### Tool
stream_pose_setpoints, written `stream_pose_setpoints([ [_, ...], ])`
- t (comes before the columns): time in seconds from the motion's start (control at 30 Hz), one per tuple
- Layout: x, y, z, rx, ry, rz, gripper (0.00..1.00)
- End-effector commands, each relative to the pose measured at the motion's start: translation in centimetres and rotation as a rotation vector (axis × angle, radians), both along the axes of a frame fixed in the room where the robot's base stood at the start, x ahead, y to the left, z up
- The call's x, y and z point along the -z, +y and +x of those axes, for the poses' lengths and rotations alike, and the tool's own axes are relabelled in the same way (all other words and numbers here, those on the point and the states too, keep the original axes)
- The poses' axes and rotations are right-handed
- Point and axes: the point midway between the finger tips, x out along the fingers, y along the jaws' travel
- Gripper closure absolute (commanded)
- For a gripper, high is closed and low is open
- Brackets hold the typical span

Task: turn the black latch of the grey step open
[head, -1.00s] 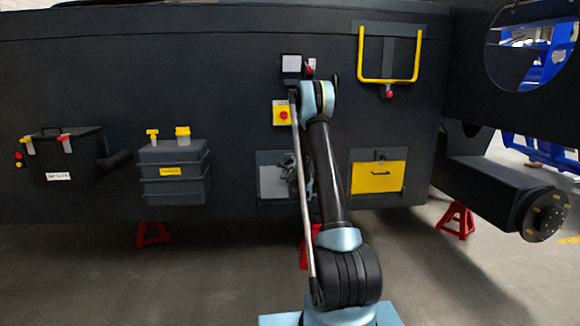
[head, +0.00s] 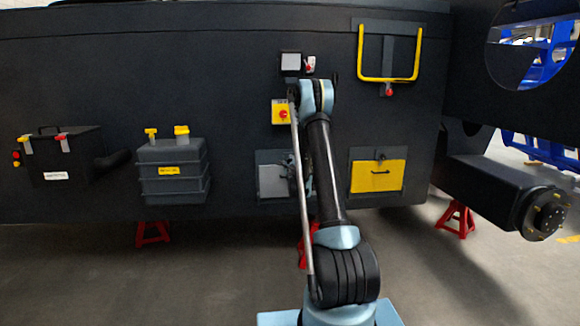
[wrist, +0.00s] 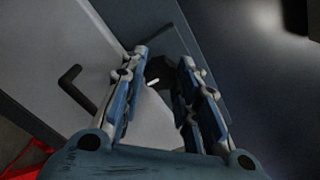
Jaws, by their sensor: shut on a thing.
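The grey step (head: 272,182) is a light grey panel in a dark frame, low on the chassis wall. In the wrist view the step (wrist: 120,45) fills the upper left, with a black bent handle (wrist: 78,88) on it. The black latch (wrist: 160,70) shows at the step's edge, between my fingertips and partly hidden by them. A small white mark shows by it. My gripper (wrist: 163,60) is shut on the latch, one finger on each side. In the head view my arm hides the latch and most of the gripper.
A yellow step panel (head: 378,176) is just right of my arm. A yellow box with a red knob (head: 281,112) is above the grey step. A grey tank (head: 172,172) and a black box (head: 66,157) are at left. Red stands (head: 455,217) are below the chassis.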

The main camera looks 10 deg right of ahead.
Motion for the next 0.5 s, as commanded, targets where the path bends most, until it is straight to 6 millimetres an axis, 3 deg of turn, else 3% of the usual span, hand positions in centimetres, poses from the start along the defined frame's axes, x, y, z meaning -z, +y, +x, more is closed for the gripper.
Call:
stream_pose_setpoints([
  [0.5,0.31,0.74,-0.17,-0.014,0.007,-0.081,0.94],
])
